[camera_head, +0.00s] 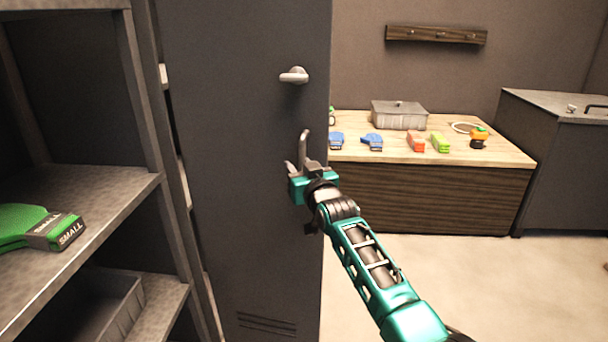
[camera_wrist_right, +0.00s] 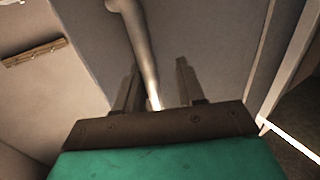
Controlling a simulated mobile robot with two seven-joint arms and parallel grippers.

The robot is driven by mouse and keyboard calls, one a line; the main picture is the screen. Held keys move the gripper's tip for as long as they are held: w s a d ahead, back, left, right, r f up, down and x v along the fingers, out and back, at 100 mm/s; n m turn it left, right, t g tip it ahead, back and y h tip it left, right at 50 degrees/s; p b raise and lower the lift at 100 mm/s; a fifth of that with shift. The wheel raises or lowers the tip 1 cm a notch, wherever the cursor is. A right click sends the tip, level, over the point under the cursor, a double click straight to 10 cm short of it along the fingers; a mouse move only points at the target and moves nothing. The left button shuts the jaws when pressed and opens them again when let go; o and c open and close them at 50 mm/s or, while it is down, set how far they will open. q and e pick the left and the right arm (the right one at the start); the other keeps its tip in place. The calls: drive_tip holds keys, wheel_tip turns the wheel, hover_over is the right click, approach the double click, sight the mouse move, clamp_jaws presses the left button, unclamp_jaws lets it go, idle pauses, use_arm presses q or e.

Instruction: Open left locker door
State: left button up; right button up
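The tall dark grey locker door (camera_head: 240,150) fills the left middle of the head view. A pale metal handle (camera_head: 293,76) sits on its upper part, above my right gripper. My right gripper (camera_head: 301,166) is in front of the door near its right edge. Its two dark fingers stand apart in the right wrist view (camera_wrist_right: 157,88). A pale curved metal bar (camera_wrist_right: 142,50) runs down between them there. A similar bar (camera_head: 304,142) rises at the gripper in the head view. I cannot tell whether the fingers touch it. My left gripper is not in view.
A metal shelf (camera_head: 110,200) with a green item (camera_head: 22,225) stands at the left. Behind is a wooden counter (camera_head: 500,155) with a grey box (camera_head: 399,115) and several small coloured items. A dark cabinet (camera_head: 560,160) is at the right. The floor (camera_head: 480,285) before the counter is clear.

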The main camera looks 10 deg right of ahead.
drive_tip(key=p+v, duration=0.2)
drive_tip(key=v, duration=1)
drive_tip(key=shift+s, duration=0.4)
drive_tip(key=shift+d, duration=0.15)
drive_tip(key=s+d+f+g+h, duration=0.1)
drive_tip(key=s+d+f+g, duration=0.2)
drive_tip(key=s+f, duration=1)
drive_tip(key=s+d+f+g+h, duration=0.1)
drive_tip(key=s+d+f+g, duration=0.2)
drive_tip(key=s+f, duration=1)
drive_tip(key=s+d, duration=0.2)
drive_tip(key=s, duration=0.1)
drive_tip(key=shift+s+d+g+h, duration=0.2)
drive_tip(key=shift+s+g+h, duration=0.1)
drive_tip(key=shift+s, duration=0.1)
